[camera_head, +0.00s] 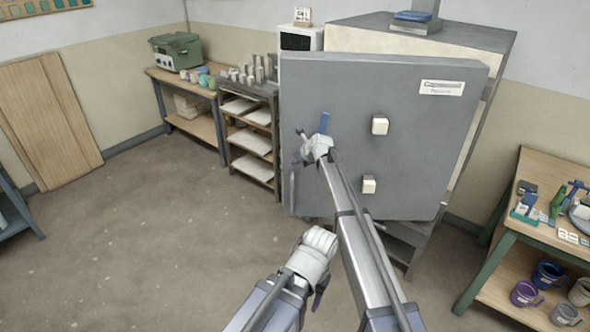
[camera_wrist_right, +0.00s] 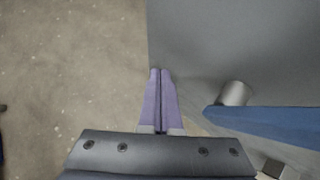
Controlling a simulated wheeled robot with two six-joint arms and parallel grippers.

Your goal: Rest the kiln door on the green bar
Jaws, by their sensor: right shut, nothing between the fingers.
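The kiln door (camera_head: 400,95) is a large grey panel standing out in front of the kiln (camera_head: 365,40), swung at an angle to it. It fills the upper right of the right wrist view (camera_wrist_right: 240,40). A blue handle (camera_head: 325,122) on a metal post sits near its left edge and also shows in the right wrist view (camera_wrist_right: 270,122). My right gripper (camera_head: 302,136) is shut and empty at the door's left edge, left of the handle. In the wrist view its purple fingers (camera_wrist_right: 160,75) overlap that edge. My left gripper (camera_head: 319,297) hangs low over the floor. I cannot make out the green bar.
Two pale knobs (camera_head: 380,125) stick out of the door. A shelf rack (camera_head: 249,137) with trays stands left of it. A workbench (camera_head: 535,238) with tools and mugs is at the right. The floor (camera_head: 150,230) at left is clear.

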